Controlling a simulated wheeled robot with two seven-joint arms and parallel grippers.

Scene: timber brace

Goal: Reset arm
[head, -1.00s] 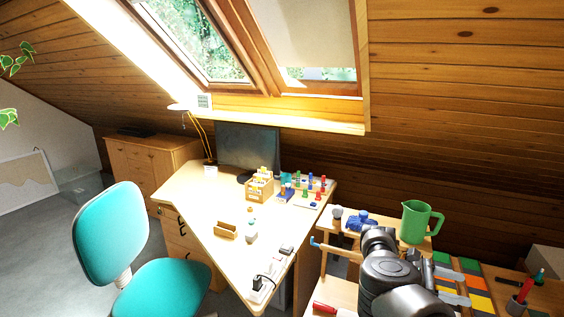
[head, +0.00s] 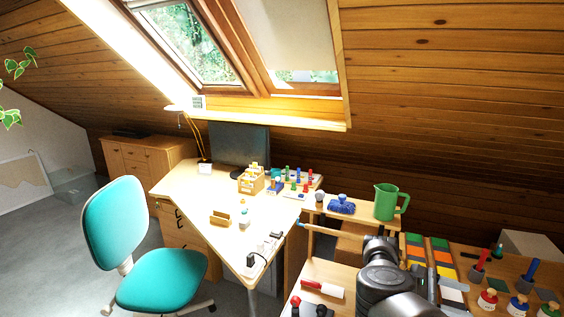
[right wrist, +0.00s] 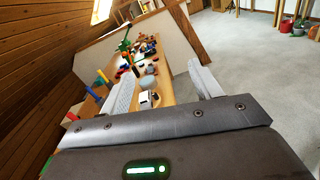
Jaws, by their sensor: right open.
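My right arm (head: 382,275) rises from the bottom edge of the head view, right of centre, over the small timber shelves and bench. Its gripper (head: 458,296) is partly hidden behind the arm there. In the right wrist view the two pale fingers of the right gripper (right wrist: 165,88) stand wide apart with nothing held between them. Beyond them a wooden top with small items shows. My left gripper is not in view.
A desk (head: 205,185) and a teal chair (head: 120,230) stand to the left. A bench (head: 500,270) with coloured pads and several stamps lies right. Grey floor (head: 50,255) is free at left.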

